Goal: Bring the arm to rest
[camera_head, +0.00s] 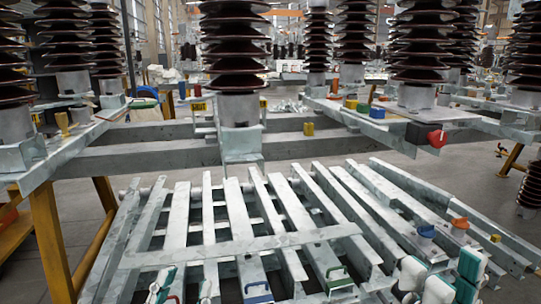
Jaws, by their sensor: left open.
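My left gripper (183,288) shows at the bottom left of the head view, with teal and white parts low over the front end of the metal frame. It is open, and I see nothing held between its fingers. My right gripper (440,280) shows at the bottom right as white and teal parts beside the frame's front right corner. Its fingers overlap in the picture, so I cannot tell whether it is open or shut. The lower parts of both arms are cut off by the bottom edge.
A slatted metal frame (250,243) fills the front. Blue (257,290) and green (338,277) handles sit at its near end, blue (427,231) and orange (460,224) knobs at right. Behind, beams (150,158) carry tall brown insulators (235,45). Yellow legs (50,240) stand left.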

